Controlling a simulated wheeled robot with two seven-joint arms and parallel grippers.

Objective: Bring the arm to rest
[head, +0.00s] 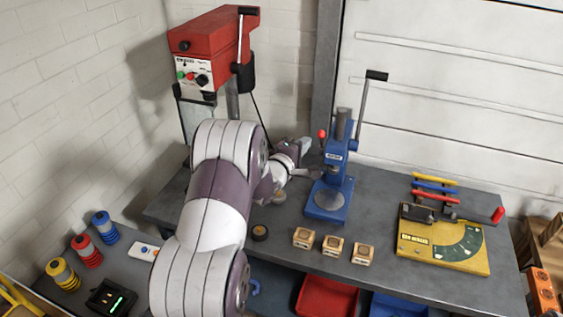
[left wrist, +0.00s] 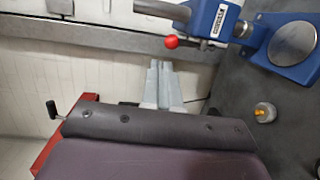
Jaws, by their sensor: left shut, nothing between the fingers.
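My left arm (head: 215,200) reaches in from the lower left over the grey workbench (head: 390,189). My left gripper (head: 305,145) is just left of the blue arbor press (head: 331,180); whether they touch I cannot tell in the head view. In the left wrist view the gripper's two grey fingers (left wrist: 160,70) are together and empty, below and left of the press's red knob (left wrist: 171,41). My right gripper is in neither view.
A red drill press (head: 212,45) stands behind my arm. Three small wooden blocks (head: 332,245) sit near the bench's front edge. A yellow bending tool (head: 443,245) lies at right. Red (head: 326,297) and blue bins are below. Coloured spools (head: 86,250) stand at left.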

